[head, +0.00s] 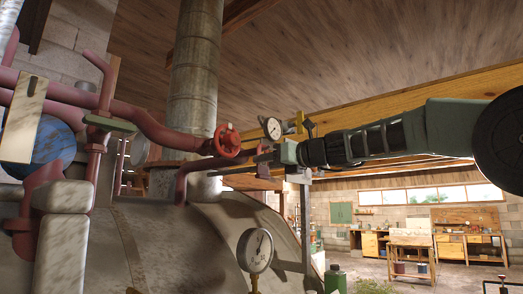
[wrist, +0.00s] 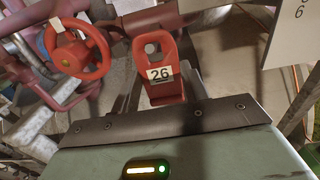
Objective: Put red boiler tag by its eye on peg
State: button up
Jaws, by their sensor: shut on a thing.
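The red boiler tag (wrist: 157,92) is in the wrist view, with a white label reading 26 and a round eye in its upper end. My gripper (wrist: 160,98) is shut on its lower part, and the eye end points away from the palm. In the head view my gripper (head: 245,164) reaches left beside the red pipework; I cannot make out the tag there. A dull red pipe (wrist: 140,22) passes behind the eye end in the wrist view. I cannot tell whether tag and pipe touch, and I cannot pick out the peg with certainty.
A red valve wheel (wrist: 80,55) is close at left; it also shows in the head view (head: 227,140). A pale numbered plate (wrist: 290,35) hangs at upper right. A pressure gauge (head: 255,250) stands below my gripper. The boiler (head: 150,240) fills the lower left.

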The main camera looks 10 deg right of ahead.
jog(key=o, duration=1)
jog(key=shift+d, duration=0.1)
jog(key=shift+b+v, duration=3.6)
jog(key=shift+v, duration=5.05)
